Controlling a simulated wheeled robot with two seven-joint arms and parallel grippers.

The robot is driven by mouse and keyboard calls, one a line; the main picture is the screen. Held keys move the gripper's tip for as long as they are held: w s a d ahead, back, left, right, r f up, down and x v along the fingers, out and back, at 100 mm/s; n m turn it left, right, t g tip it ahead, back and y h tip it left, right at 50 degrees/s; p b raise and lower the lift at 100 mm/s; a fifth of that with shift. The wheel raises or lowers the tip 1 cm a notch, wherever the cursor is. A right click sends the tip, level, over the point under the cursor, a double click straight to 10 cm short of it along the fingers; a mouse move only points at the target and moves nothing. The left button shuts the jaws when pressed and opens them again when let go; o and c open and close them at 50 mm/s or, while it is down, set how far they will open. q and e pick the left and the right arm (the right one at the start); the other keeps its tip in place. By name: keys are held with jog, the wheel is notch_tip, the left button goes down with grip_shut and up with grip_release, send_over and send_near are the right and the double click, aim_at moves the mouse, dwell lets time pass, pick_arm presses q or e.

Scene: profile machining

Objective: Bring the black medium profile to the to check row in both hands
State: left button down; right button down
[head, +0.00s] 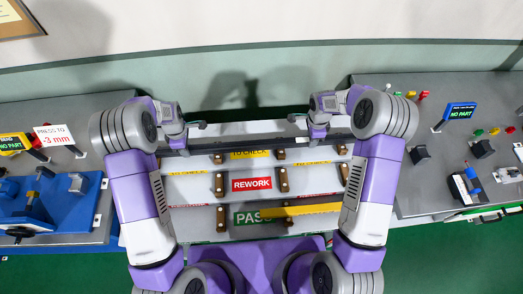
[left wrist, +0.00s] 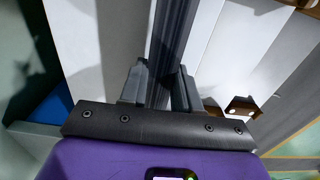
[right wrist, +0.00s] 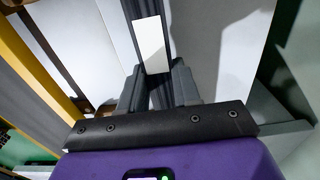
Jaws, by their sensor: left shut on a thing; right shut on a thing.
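The black profile (head: 250,142) lies crosswise in the head view, spanning between my two grippers. My left gripper (head: 177,142) is shut on it near its left part; the profile (left wrist: 172,50) runs between the fingers in the left wrist view. My right gripper (head: 318,133) is shut on it near its right part; the right wrist view shows the profile with a white sticker (right wrist: 151,45). The profile is at the yellow TO CHECK label (head: 250,154) and partly covers it. I cannot tell whether it touches the brown supports of that row.
Below lie the REWORK row (head: 252,184) and the PASS row (head: 245,218), where a yellow profile (head: 302,210) lies. Brown supports stand along the rows. A blue machine (head: 50,208) is at left; a grey bench (head: 440,150) with NO PART display (head: 460,112) is at right.

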pick_arm(q)
jog(key=shift+f, duration=0.35)
pick_arm(e)
jog(key=shift+f, duration=0.35)
pick_arm(q)
jog(key=c, duration=0.7)
grip_release()
pick_arm(e)
jog(key=c, duration=0.7)
grip_release()
jog(key=shift+c, duration=0.2)
pick_arm(q)
jog(key=shift+r, duration=4.5)
